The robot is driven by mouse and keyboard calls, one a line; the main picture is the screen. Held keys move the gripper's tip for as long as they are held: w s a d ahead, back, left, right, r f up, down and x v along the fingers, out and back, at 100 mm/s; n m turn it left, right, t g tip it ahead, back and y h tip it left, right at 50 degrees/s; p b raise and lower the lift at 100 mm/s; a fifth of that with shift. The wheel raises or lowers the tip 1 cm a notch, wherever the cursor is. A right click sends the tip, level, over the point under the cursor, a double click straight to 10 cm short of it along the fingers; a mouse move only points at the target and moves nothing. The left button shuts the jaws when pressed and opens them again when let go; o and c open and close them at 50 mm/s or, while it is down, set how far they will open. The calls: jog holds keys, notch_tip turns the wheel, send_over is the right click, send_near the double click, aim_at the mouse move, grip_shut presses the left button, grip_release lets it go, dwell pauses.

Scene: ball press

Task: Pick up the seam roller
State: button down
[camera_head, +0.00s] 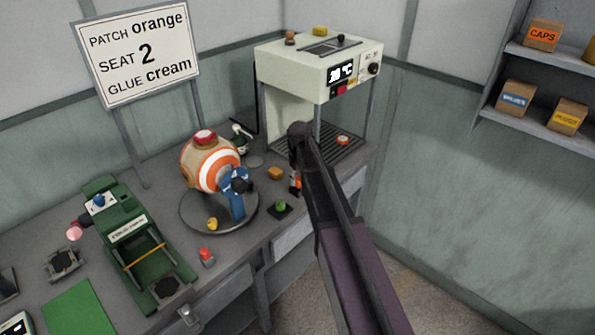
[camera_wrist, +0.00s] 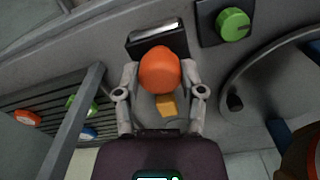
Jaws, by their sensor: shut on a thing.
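The seam roller (camera_wrist: 159,68) shows in the wrist view as a rounded orange handle. My gripper (camera_wrist: 160,78) is shut on it, one finger on each side. A black block with a shiny metal edge (camera_wrist: 157,38) lies just beyond the handle; I cannot tell whether the handle touches it, and the roller end is hidden. In the head view, a small orange part of the roller (camera_head: 297,184) shows beside my arm, near the bench's front edge. My arm hides most of the gripper there.
A striped ball (camera_head: 208,166) sits on a round turntable (camera_head: 190,222) to the left. A press (camera_head: 318,65) stands behind. A yellow-orange block (camera_head: 275,173) and a green knob on a black pad (camera_head: 281,207) are close by. A green machine (camera_head: 130,240) stands farther left.

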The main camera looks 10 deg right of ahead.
jog(key=s+a+r, duration=0.1)
jog(key=s, duration=0.9)
jog(key=shift+s+p, duration=0.35)
jog(key=shift+p, duration=0.05)
jog(key=c, duration=0.8)
grip_release()
jog(key=c, duration=0.4)
jog(key=shift+d, duration=0.1)
